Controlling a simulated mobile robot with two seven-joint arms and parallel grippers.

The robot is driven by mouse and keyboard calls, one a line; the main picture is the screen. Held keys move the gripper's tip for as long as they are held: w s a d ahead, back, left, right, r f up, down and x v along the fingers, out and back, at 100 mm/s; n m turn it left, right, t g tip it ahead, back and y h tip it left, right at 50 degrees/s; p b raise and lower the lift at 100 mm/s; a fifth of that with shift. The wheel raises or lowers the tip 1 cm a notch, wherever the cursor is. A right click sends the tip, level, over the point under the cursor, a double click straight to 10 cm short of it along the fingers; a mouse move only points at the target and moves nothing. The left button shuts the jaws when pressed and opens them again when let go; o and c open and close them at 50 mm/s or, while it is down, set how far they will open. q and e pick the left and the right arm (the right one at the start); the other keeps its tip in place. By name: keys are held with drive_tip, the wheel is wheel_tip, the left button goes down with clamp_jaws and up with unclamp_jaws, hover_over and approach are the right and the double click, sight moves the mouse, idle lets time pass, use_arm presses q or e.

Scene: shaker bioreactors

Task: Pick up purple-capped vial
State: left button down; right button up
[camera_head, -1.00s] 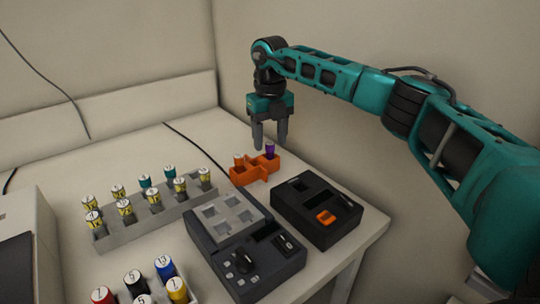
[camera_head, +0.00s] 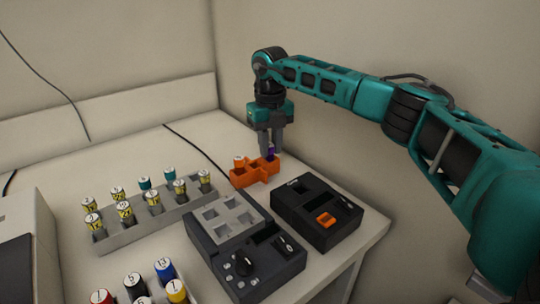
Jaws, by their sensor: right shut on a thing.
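The purple-capped vial (camera_head: 271,153) stands in the orange rack (camera_head: 243,179) toward the back of the table. Only a bit of its purple cap shows. My right gripper (camera_head: 271,153) points down over the rack with its fingers around the vial's top, shut on it. The fingers hide most of the cap. An orange-capped vial (camera_head: 239,161) stands in the same rack, just left of the fingers. My left gripper is not in view.
A grey rack (camera_head: 150,220) of yellow-labelled and teal-capped vials stands to the left. A shaker device (camera_head: 246,258) and a black box with an orange part (camera_head: 316,213) stand in front. Several coloured vials (camera_head: 136,284) are at the bottom. The table's right edge is close.

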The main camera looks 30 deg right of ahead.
sight(270, 145)
drive_tip(key=shift+r, duration=0.1)
drive_tip(key=shift+r, duration=0.65)
wheel_tip(270, 145, up, 19)
drive_tip(key=p, duration=0.2)
drive_tip(key=shift+f, duration=0.2)
